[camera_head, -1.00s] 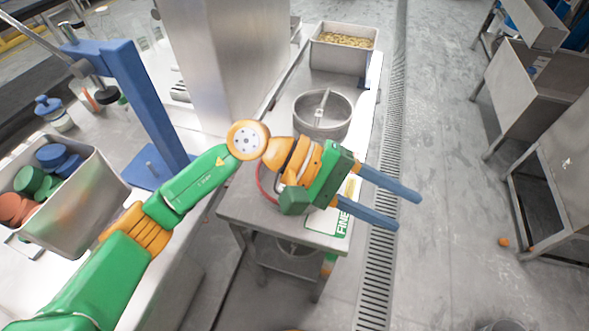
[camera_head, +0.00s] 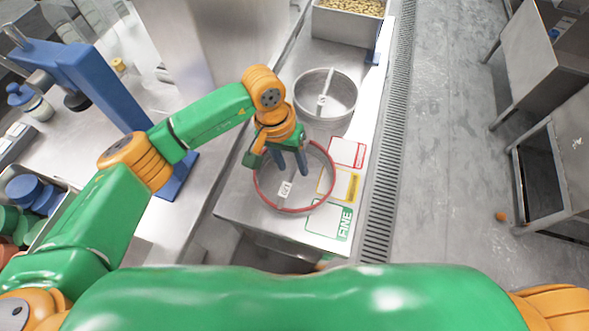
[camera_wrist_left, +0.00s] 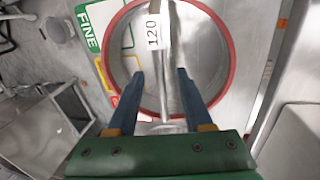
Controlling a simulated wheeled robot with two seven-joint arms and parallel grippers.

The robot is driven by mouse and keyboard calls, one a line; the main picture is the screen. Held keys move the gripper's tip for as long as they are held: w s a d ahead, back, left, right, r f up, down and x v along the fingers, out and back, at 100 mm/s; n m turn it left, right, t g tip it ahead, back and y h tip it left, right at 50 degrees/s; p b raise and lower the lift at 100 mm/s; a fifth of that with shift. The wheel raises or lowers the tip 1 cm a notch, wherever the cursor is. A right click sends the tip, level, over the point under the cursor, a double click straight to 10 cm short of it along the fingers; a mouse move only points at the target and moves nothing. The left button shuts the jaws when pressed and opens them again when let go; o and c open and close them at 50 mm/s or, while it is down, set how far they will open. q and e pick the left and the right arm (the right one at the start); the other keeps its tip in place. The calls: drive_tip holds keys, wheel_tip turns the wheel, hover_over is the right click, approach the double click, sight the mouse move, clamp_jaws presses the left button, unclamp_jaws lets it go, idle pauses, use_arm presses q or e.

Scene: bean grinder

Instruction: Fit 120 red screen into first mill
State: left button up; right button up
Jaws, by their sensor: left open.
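The red screen (camera_head: 293,210) is a round sieve with a red rim, lying on the steel table. A bar crosses it and bears a tag (camera_wrist_left: 153,31) that reads 120. My left gripper (camera_head: 293,172) points down over the screen, open and empty. In the left wrist view, its two blue fingers (camera_wrist_left: 160,74) stand apart on either side of the bar. I cannot tell how far above the bar they are. No mill is clearly marked. My right gripper is not in view.
A grey round pan with a crossbar (camera_head: 343,97) stands behind the screen. Colored cards, including a green FINE card (camera_head: 329,221), lie to its right. A bin of beans (camera_head: 350,27) is at the back. A blue post (camera_head: 120,95) stands left. The floor at right has free room.

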use_arm(q)
drive_tip(key=shift+w, duration=0.1)
clamp_jaws()
idle(1.2)
